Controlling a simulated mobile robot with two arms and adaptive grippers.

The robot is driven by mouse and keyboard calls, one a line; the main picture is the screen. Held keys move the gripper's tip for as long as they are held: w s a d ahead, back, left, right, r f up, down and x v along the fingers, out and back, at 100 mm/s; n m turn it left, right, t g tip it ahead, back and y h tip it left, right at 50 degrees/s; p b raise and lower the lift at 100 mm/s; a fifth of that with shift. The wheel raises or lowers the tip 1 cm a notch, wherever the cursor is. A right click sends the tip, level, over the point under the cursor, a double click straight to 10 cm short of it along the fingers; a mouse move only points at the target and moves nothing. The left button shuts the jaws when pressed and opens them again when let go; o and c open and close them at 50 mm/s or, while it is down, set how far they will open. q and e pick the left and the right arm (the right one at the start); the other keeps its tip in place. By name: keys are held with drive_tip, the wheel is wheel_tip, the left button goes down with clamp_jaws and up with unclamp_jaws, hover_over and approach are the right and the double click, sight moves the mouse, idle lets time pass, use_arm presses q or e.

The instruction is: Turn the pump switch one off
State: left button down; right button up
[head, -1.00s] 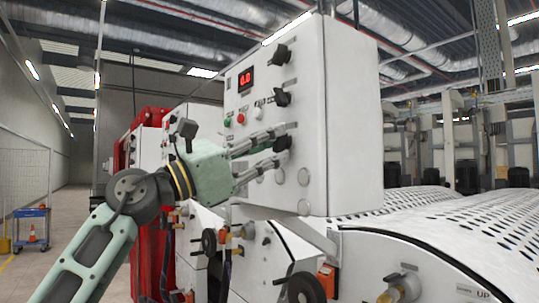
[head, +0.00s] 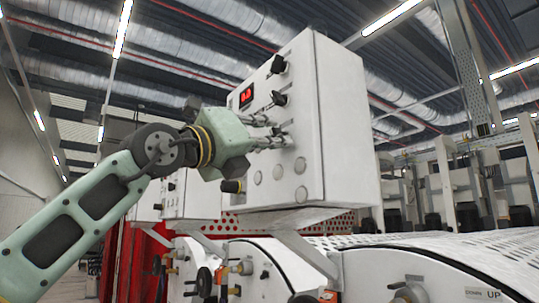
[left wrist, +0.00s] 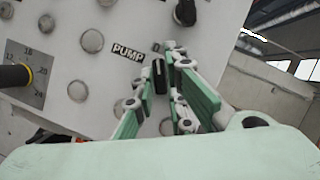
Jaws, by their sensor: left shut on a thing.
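The white control box (head: 338,125) hangs above the machine, with a red display and several black knobs. My left gripper (head: 282,131) reaches in from the left, its fingertips at a lower knob on the box's front. In the left wrist view, the black pump switch knob (left wrist: 160,77) sits just below the "PUMP" label (left wrist: 127,52). My left gripper (left wrist: 164,68) is shut on this knob, one finger on each side. The fingers partly hide the knob, and its exact turn is hard to tell. My right gripper is not in view.
Two other black knobs (head: 278,64) (head: 279,98) sit higher on the panel, close above my fingers. Round grey caps (head: 279,172) lie below. A black-and-yellow knob (head: 232,186) is at the lower left. The perforated white cover (head: 430,241) extends right.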

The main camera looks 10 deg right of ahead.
use_arm(q)
drive_tip(key=shift+f+n+b, duration=0.1)
drive_tip(key=shift+n+b, duration=0.2)
drive_tip(key=shift+n, duration=0.2)
drive_tip(key=c, duration=1.8)
unclamp_jaws()
drive_tip(key=shift+a, duration=0.1)
drive_tip(key=v, duration=1.1)
drive_tip(key=shift+s+a, duration=0.25)
drive_tip(key=shift+s, duration=0.1)
